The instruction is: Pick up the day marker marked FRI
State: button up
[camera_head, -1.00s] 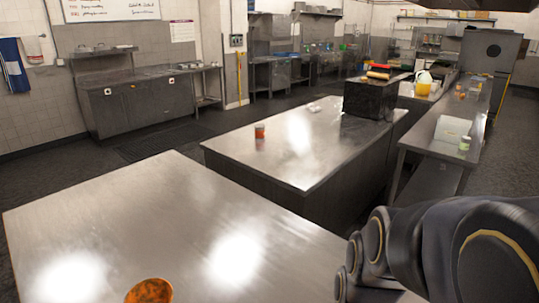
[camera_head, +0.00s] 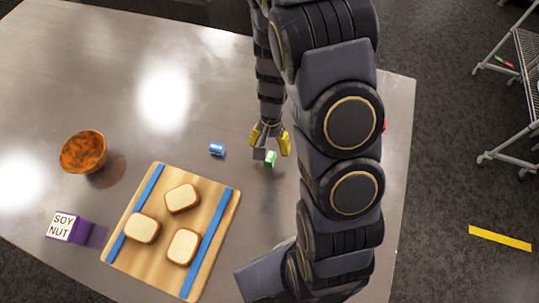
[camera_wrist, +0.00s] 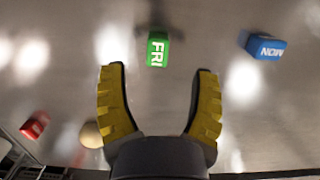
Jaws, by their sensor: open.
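The green day marker marked FRI (camera_wrist: 158,50) lies on the metal table, ahead of and between my open fingertips in the wrist view. It also shows in the head view as a small green block (camera_head: 271,159). My gripper (camera_head: 270,143) has yellow fingers pointing down, spread apart with nothing between them. In the wrist view my gripper (camera_wrist: 159,80) is open, and the FRI marker sits apart from both fingers. A blue marker marked MON (camera_wrist: 265,46) lies to its right there; in the head view this blue block (camera_head: 217,149) is left of the green one.
A wooden board (camera_head: 133,231) with blue strips holds bread slices (camera_head: 182,198). An orange bowl (camera_head: 83,152) and a purple SOY NUT box (camera_head: 68,227) stand at left. A red block (camera_wrist: 35,125) is at lower left in the wrist view. Table around the FRI marker is clear.

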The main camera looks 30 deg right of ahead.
aim_at(270, 156)
jog(key=shift+s+a+f, duration=0.1)
jog(key=shift+s+f, duration=0.05)
jog(key=shift+f, duration=1.2)
jog(key=shift+s+f, duration=0.1)
jog(key=shift+f, duration=1.2)
jog(key=c, duration=1.1)
